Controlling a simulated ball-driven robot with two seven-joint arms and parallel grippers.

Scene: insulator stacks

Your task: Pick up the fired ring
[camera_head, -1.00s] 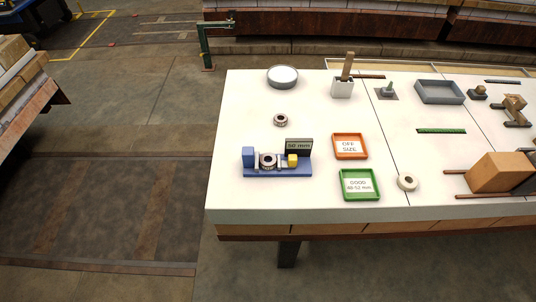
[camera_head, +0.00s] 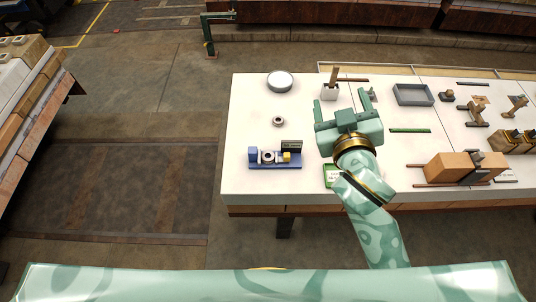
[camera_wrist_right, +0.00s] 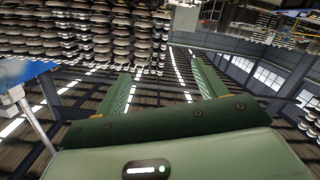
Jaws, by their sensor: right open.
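A small grey-brown ring (camera_head: 278,121) lies flat and alone on the left part of the white table. A second ring (camera_head: 267,157) sits in the blue gauge (camera_head: 275,167) in front of it. I cannot tell which is the fired one. My right gripper (camera_head: 343,102) is open and empty above the table, to the right of both rings, with its fingers toward the table's far side. In the right wrist view its two fingers (camera_wrist_right: 160,70) stand apart with no ring between them. My left gripper is not in view.
My right arm hides the orange tray and part of the green tray (camera_head: 330,176). A round grey dish (camera_head: 280,81), a white pot (camera_head: 330,92) and a grey tray (camera_head: 413,95) stand farther back. The table around the lone ring is clear.

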